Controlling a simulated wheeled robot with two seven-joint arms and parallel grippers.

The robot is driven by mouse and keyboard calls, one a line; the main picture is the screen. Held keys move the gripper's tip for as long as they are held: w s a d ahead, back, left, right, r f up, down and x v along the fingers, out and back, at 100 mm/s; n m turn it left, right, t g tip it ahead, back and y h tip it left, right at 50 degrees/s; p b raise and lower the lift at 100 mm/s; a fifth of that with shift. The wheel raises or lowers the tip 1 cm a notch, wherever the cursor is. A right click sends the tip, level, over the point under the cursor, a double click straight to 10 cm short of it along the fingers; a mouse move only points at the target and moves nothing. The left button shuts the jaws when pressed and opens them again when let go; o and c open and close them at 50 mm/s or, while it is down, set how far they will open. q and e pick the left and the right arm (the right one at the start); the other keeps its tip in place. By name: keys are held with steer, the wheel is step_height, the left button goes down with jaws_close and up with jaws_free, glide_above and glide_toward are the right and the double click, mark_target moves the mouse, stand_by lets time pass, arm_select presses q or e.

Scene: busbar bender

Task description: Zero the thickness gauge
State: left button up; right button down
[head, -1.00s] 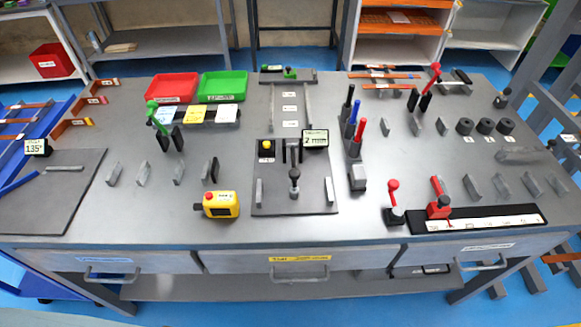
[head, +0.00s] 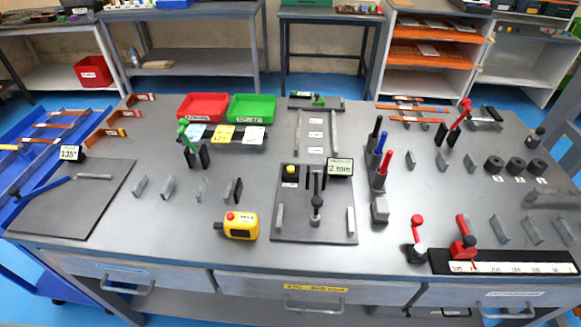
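A dark sign (head: 340,168) reading "2 mm" stands at the back right of a dark plate (head: 335,236) in the middle of the bench; its smaller top line is too small to read. A yellow button (head: 290,169) on a dark block is at the plate's back left. I cannot tell which of these parts is the thickness gauge. Neither of my grippers shows in the head view.
A yellow box with a red button (head: 240,226) lies left of the plate. Red (head: 204,107) and green (head: 252,107) trays stand behind. Red-handled tools and a white scale (head: 520,267) are at the front right. A "135°" sign (head: 71,153) stands at the left.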

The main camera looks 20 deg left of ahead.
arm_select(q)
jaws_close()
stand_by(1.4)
